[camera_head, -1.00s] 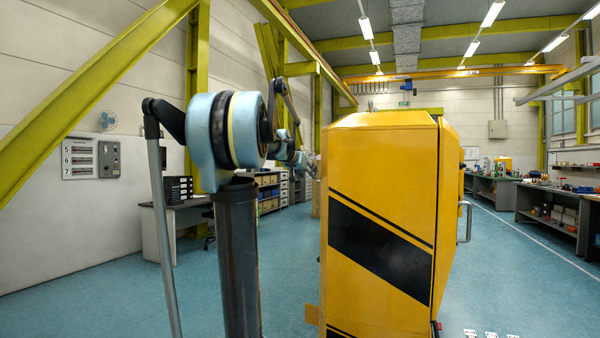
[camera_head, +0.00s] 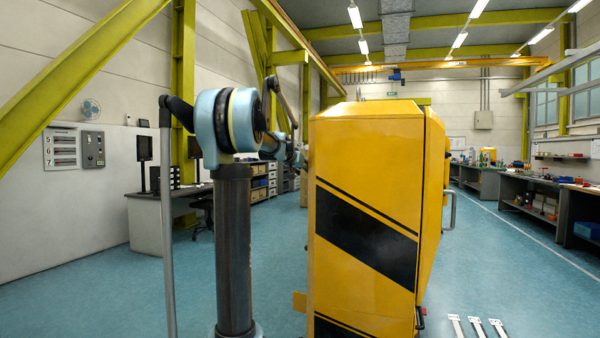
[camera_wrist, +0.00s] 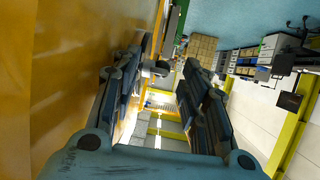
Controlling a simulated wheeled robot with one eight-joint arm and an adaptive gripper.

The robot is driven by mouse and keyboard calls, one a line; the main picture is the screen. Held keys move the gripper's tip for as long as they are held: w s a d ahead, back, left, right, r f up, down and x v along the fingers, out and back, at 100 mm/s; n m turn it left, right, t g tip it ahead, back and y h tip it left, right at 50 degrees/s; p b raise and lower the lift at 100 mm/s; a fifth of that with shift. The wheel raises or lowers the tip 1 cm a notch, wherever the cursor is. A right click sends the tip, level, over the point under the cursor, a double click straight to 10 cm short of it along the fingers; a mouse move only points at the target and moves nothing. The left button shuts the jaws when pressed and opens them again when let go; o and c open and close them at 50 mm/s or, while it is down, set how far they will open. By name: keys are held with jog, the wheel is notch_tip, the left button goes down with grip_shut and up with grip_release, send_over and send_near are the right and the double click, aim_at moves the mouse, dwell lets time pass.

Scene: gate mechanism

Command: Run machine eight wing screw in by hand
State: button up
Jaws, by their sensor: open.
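A yellow cabinet with black diagonal stripes (camera_head: 365,190) stands in the middle of the head view; I take it for the machine, but see no number eight on it. In the wrist view its yellow surface (camera_wrist: 60,60) fills the left side, close beside my gripper (camera_wrist: 165,75). My gripper's dark fingers are apart. A small grey rounded piece (camera_wrist: 155,69) shows between the fingertips, nearer the left finger. I cannot tell whether it is the wing screw or whether a finger touches it. In the head view my gripper is hidden behind the cabinet.
A wall panel (camera_head: 62,148) carries numbers 5, 6 and 7. A desk (camera_head: 150,215) stands at left, workbenches (camera_head: 530,205) at right. Three pale flat pieces (camera_head: 477,326) show at the bottom right, near the cabinet. The blue floor right of the cabinet is mostly clear.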

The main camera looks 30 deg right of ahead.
grip_shut()
jog(key=shift+r, duration=0.1)
dwell(0.8)
